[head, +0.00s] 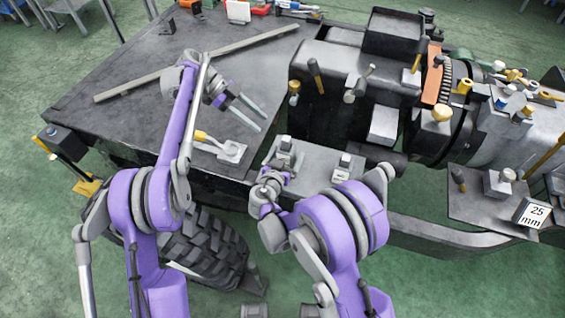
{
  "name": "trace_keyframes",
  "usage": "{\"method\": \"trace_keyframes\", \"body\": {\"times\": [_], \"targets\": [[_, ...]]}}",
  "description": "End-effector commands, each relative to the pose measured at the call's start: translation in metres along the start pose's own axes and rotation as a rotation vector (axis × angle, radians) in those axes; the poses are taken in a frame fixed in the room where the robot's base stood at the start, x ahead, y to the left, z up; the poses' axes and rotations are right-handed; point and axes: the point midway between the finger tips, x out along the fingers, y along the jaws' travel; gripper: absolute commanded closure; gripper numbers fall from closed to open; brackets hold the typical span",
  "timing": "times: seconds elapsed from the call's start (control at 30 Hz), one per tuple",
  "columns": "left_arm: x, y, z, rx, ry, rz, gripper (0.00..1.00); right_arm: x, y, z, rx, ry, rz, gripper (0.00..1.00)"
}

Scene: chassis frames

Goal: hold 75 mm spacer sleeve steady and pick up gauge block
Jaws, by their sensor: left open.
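My left gripper (261,122) is open and empty, above the dark table top, fingers pointing down and right. My right arm folds toward the small grey metal plate at the table's front edge. Its gripper (280,168) is small and partly hidden there, and I cannot tell its jaws. Small grey blocks, one at the plate's left (285,146) and one at its right (344,161), stand on the plate. I cannot tell whether either is the gauge block. No sleeve marked 75 mm can be made out.
A long grey bar (195,65) lies across the dark table (125,80). A yellow-handled flat tool (230,150) lies near its front edge. A large dark machine (340,85) with several knobs and levers fills the right. A treaded tyre (205,245) is below the table.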

Motion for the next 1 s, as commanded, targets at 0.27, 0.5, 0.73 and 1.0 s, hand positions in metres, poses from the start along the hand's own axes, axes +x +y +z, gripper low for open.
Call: {"method": "trace_keyframes", "body": {"times": [0.27,0.5,0.73,1.0], "targets": [[0.0,0.0,0.0,0.0,0.0,0.0,0.5,0.019,0.0,0.0,-0.001,0.0,0.0,0.03],[0.0,0.0,0.0,0.0,0.0,0.0,0.5,0.019,0.0,0.0,-0.001,0.0,0.0,0.03],[0.0,0.0,0.0,0.0,0.0,0.0,0.5,0.019,0.0,0.0,-0.001,0.0,0.0,0.44],[0.0,0.0,0.0,0.0,0.0,0.0,0.5,0.019,0.0,0.0,-0.001,0.0,0.0,0.93]]}}
